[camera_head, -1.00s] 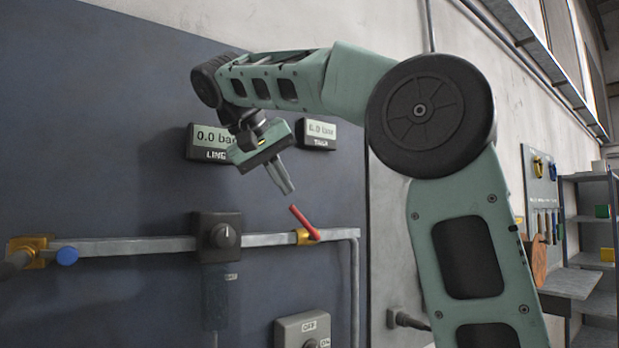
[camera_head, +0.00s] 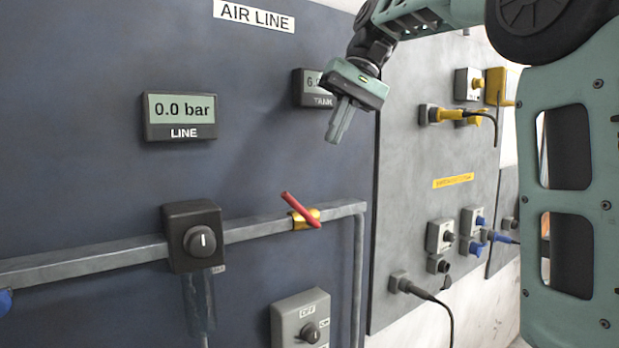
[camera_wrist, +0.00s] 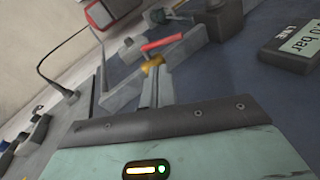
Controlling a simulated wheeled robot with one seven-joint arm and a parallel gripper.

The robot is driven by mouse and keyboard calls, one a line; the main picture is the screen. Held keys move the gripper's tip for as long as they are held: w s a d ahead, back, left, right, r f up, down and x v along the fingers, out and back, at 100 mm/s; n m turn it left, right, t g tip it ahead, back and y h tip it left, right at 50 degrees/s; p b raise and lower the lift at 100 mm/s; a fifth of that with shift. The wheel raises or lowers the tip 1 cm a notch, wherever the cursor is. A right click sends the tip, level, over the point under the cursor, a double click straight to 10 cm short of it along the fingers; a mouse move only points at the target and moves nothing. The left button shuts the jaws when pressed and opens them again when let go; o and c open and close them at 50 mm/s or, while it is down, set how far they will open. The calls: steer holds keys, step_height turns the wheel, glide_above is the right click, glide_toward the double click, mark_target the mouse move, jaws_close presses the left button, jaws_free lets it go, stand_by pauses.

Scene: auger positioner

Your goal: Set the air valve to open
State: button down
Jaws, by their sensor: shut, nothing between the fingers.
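The air valve is a brass body (camera_head: 304,219) on the grey pipe, with a red lever handle (camera_head: 300,209). The handle lies slanted across the pipe, from upper left to lower right, not in line with it. The wrist view also shows the red handle (camera_wrist: 161,43) and the brass body (camera_wrist: 153,63), beyond the gripper. My gripper (camera_head: 337,138) is shut and empty, pointing down, above and to the right of the handle and apart from it. The line gauge (camera_head: 180,116) reads 0.0 bar.
A regulator with a black knob (camera_head: 199,241) sits on the pipe left of the valve. An OFF-marked switch box (camera_head: 301,318) is below. The tank gauge (camera_head: 312,88) is partly hidden behind my gripper. A grey panel (camera_head: 452,205) with plugs and cables stands at right.

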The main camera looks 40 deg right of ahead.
steer(key=p, duration=0.2)
glide_above(306, 211)
step_height(306, 211, down, 9)
steer(key=shift+f, duration=0.1)
steer(key=shift+w+a+p, duration=0.1)
steer(key=shift+w+p, duration=0.05)
steer(key=shift+p, duration=0.2)
